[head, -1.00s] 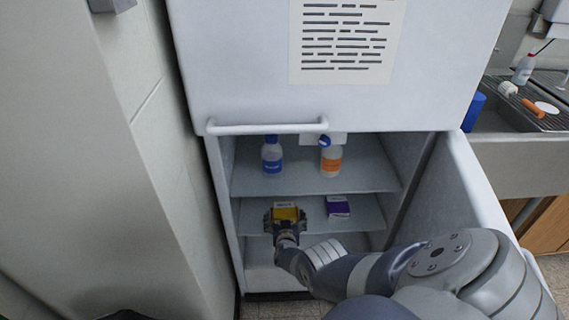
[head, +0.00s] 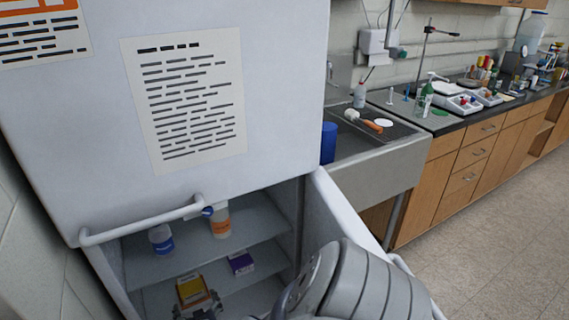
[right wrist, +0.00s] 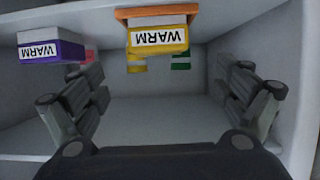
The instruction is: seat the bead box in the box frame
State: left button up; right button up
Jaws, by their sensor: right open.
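A yellow box (head: 190,288) stands on the lower shelf of the open cabinet. In the right wrist view the yellow box (right wrist: 157,38) has a white face with an upside-down WARM label. An orange frame-like piece (right wrist: 125,14) lies along its edge; I cannot tell whether the box is fully seated in it. My right gripper (head: 199,302) is in front of the yellow box, partly cut off by the picture edge. In the right wrist view the gripper (right wrist: 165,98) has its fingers wide apart with nothing between them. My left gripper is not in view.
A purple box (head: 240,262) stands right of the yellow one. A blue-labelled bottle (head: 161,239) and an orange-labelled bottle (head: 220,222) stand on the shelf above. The cabinet's open door (head: 335,205) bounds the right side. A sink (head: 375,165) and counter lie beyond.

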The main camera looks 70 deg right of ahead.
jog(key=s+a+f+n+g+y, duration=0.2)
jog(key=s+a+f+n+y, duration=0.15)
jog(key=s+a+f, duration=0.45)
jog(key=s+a+f+n+g+y, duration=0.1)
jog(key=s+a+f+n+y, duration=0.3)
jog(key=s+f, duration=0.5)
jog(key=s+a+f+n+g, duration=0.1)
jog(key=s+a+g, duration=0.2)
jog(key=s, duration=1.1)
jog(key=s+a+f+n+g+y, duration=0.1)
jog(key=s+a, duration=0.5)
jog(key=s, duration=0.7)
jog(key=shift+s+a+f+n+g, duration=0.15)
jog(key=shift+s+f+n+g, duration=0.25)
jog(key=shift+f+g, duration=0.6)
jog(key=shift+r, duration=0.2)
